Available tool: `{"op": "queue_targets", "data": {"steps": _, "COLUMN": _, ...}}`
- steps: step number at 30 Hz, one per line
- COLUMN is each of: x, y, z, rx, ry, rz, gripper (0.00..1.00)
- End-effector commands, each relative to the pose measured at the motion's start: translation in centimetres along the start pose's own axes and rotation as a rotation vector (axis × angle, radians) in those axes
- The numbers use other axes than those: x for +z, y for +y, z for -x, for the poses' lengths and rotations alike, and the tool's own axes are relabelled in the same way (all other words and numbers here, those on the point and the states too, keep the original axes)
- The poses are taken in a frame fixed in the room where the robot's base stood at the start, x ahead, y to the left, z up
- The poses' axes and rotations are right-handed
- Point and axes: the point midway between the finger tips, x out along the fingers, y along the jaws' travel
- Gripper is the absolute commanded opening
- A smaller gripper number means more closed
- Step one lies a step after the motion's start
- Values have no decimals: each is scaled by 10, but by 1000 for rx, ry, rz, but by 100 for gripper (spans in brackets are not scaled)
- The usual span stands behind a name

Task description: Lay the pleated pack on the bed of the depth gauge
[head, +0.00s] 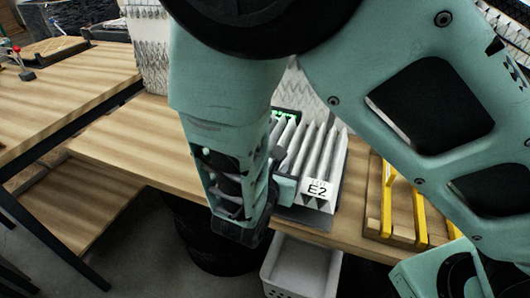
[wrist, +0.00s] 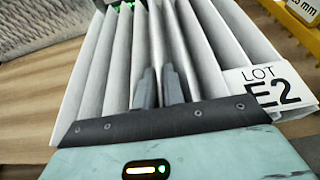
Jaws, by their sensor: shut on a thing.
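The pleated pack (head: 318,160) is white with a label reading E2 on its near end; the wrist view shows the label as LOT E2 on the same pack (wrist: 215,60). My gripper (wrist: 160,88) is shut on one of the pack's pleats, with its fingers between the folds. In the head view my gripper (head: 284,188) is at the pack's left side, partly hidden by my arm. A dark device with green lit digits (head: 284,113), likely the depth gauge, shows behind the pack. A dark plate (head: 303,215) shows under its near end. I cannot tell whether the pack touches it.
Yellow-edged wooden racks (head: 387,205) stand right of the pack. A white bin (head: 300,268) is below the table's front edge. The wooden tabletop (head: 120,145) is clear to the left. Another pleated white piece (head: 150,45) stands behind.

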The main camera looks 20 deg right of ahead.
Motion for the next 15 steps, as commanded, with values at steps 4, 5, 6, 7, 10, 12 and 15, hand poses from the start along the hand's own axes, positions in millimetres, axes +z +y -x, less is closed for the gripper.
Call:
{"op": "queue_targets", "data": {"steps": 4, "x": -11, "y": 0, "z": -5, "rx": 0, "ry": 0, "rz": 1, "gripper": 0}}
{"op": "queue_targets", "data": {"steps": 5, "x": -14, "y": 0, "z": -6, "rx": 0, "ry": 0, "rz": 1, "gripper": 0}}
{"op": "queue_targets", "data": {"steps": 6, "x": -18, "y": 0, "z": -7, "rx": 1, "ry": 0, "rz": 1, "gripper": 0}}
{"op": "queue_targets", "data": {"steps": 7, "x": -20, "y": 0, "z": -8, "rx": 1, "ry": 0, "rz": 1, "gripper": 0}}
{"op": "queue_targets", "data": {"steps": 10, "x": -30, "y": 0, "z": -12, "rx": 1, "ry": 0, "rz": 2, "gripper": 0}}
{"op": "queue_targets", "data": {"steps": 12, "x": -37, "y": 0, "z": -15, "rx": 1, "ry": 0, "rz": 2, "gripper": 0}}
{"op": "queue_targets", "data": {"steps": 15, "x": -44, "y": 0, "z": -18, "rx": 1, "ry": 0, "rz": 2, "gripper": 0}}
